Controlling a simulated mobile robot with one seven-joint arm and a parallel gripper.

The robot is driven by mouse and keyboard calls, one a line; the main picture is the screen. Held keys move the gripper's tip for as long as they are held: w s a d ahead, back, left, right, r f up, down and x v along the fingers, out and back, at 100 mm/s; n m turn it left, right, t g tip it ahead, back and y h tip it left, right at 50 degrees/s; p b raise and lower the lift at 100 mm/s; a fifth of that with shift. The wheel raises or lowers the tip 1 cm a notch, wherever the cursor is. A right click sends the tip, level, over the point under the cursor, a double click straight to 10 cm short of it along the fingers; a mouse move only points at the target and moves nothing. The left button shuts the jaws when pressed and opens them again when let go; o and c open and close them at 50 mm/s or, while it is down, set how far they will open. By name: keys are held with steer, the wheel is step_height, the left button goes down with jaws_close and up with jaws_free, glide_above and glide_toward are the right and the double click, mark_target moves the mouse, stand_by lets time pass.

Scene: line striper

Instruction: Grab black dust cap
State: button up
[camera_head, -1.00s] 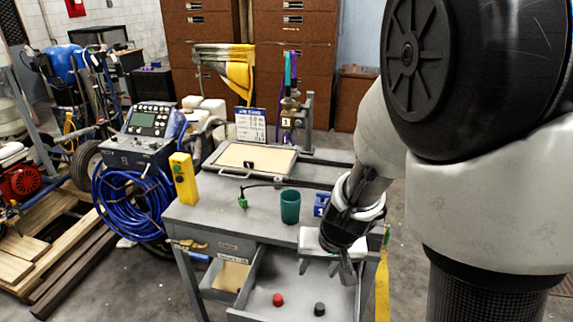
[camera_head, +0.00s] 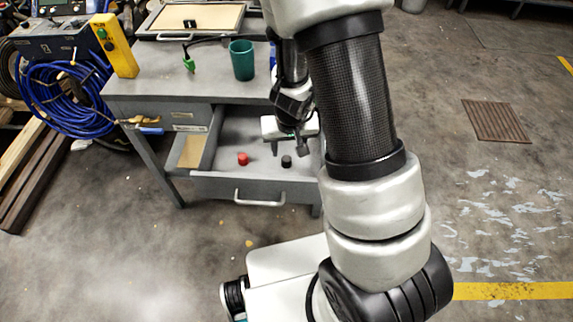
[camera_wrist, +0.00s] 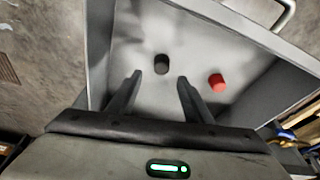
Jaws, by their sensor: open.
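The black dust cap (camera_head: 286,161) stands on the floor of the open grey drawer (camera_head: 247,189), on the right side. In the wrist view the black cap (camera_wrist: 161,64) lies ahead of the fingertips, between their lines, apart from both fingers. My gripper (camera_head: 288,150) is over the drawer with its fingers spread and nothing between them; it also shows in the wrist view (camera_wrist: 160,78). A red cap (camera_head: 243,159) stands in the same drawer to the left of the black one; in the wrist view the red cap (camera_wrist: 217,82) is to the right.
The drawer walls surround both caps. A second open compartment (camera_head: 192,150) is at the left. On the workbench top (camera_head: 165,82) above stand a green cup (camera_head: 242,60), a yellow control box (camera_head: 116,45) and a green clip (camera_head: 188,62).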

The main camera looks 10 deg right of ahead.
mark_target(287, 159)
steer(key=b+x, duration=0.2)
steer(key=x, duration=0.1)
steer(key=s+b+x, duration=0.1)
steer(key=shift+w+a+f, duration=0.1)
steer(key=shift+w+f, duration=0.05)
steer(key=shift+f, duration=0.2)
steer(key=shift+w+f, duration=0.2)
steer(key=shift+f, duration=0.2)
steer(key=c, duration=1.1)
